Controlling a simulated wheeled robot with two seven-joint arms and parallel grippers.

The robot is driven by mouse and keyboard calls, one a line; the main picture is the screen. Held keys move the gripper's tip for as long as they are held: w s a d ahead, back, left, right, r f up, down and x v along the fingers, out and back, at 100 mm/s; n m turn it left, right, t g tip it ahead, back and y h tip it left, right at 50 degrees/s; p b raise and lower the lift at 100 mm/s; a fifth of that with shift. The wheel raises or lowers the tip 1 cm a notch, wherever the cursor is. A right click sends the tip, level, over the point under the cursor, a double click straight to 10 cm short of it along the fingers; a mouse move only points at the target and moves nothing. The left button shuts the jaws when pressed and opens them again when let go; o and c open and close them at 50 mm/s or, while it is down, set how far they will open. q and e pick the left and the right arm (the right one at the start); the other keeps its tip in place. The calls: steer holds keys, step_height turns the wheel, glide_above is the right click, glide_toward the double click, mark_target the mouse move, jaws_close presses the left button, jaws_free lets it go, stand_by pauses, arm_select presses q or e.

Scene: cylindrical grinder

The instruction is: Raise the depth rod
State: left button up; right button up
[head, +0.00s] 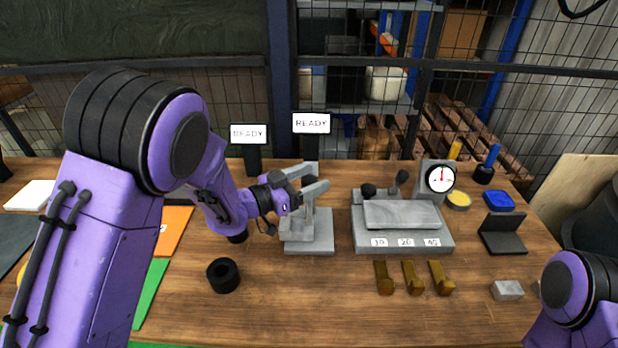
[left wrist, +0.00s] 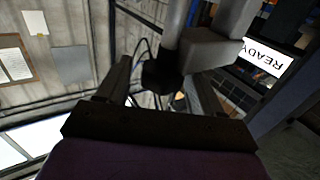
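A grey stand (head: 322,243) with a block and an upright post stands left of the table's middle. My left gripper (head: 322,178) is at the upper part of this stand, its two fingers apart and pointing right. In the left wrist view, a black knob (left wrist: 160,76) on a grey rod (left wrist: 175,28) shows between the spread fingers of the left gripper (left wrist: 158,88); I take this rod for the depth rod. A grey block (left wrist: 212,50) is beside it. I see no clear finger contact. The fingers partly hide the stand's top. My right gripper is out of view.
A grey fixture (head: 405,242) marked 10, 20 and 40 stands to the right, with a dial gauge (head: 440,178) behind. Brass pieces (head: 413,278) lie before it. A black ring (head: 223,275) sits front left. Two READY signs (head: 311,123) stand behind.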

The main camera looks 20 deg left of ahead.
arm_select(q)
jaws_close()
step_height(320, 180, up, 6)
steer(key=p, duration=0.4)
steer(key=shift+r, duration=0.1)
steer(key=shift+w, duration=0.15)
steer(key=shift+o, duration=0.3)
jaws_free()
steer(key=shift+s+a, duration=0.1)
steer(key=shift+s, duration=0.1)
